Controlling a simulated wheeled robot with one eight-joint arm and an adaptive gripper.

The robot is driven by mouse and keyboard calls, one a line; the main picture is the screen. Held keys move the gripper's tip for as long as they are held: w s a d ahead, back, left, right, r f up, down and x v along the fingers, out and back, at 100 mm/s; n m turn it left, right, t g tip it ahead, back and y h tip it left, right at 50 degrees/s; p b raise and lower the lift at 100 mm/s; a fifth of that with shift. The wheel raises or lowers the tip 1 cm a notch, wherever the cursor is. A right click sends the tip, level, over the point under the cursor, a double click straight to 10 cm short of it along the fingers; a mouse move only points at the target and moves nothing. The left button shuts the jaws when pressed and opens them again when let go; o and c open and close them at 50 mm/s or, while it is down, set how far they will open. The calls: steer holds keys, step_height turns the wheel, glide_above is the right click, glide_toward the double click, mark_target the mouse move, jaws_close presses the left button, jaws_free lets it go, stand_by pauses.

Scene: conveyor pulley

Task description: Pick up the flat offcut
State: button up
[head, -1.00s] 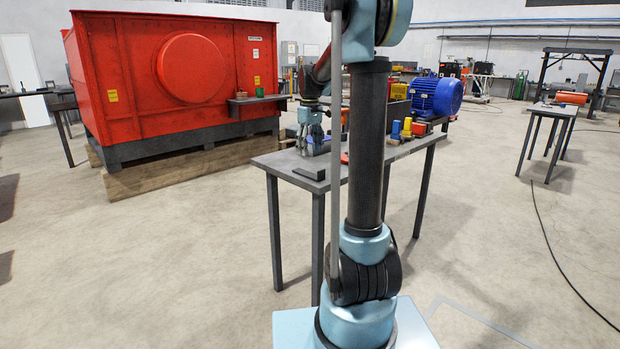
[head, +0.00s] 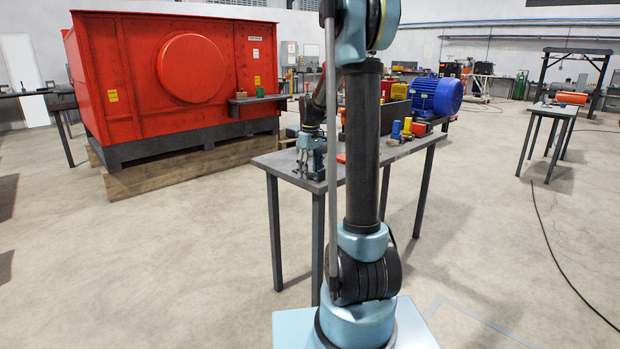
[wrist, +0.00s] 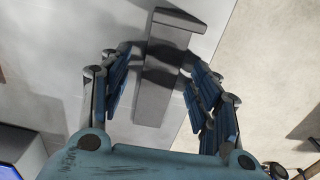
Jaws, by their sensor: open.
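The flat offcut is a dark grey bar (wrist: 164,75) with a wider end, lying on the grey table top. In the wrist view it runs lengthwise between my fingers. My gripper (wrist: 157,75) is open, with one blue finger on each side of the bar and visible space between. I cannot tell the exact height of the fingertips above the table. In the head view my gripper (head: 311,165) is low over the near left corner of the table and largely hides the offcut.
The table (head: 270,160) also holds yellow and blue items (head: 400,128), a dark box (head: 394,116) and a blue motor (head: 435,96) farther right. A large red housing (head: 180,70) stands behind to the left. My arm hides part of the table.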

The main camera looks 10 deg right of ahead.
steer(key=shift+c, duration=0.3)
jaws_close()
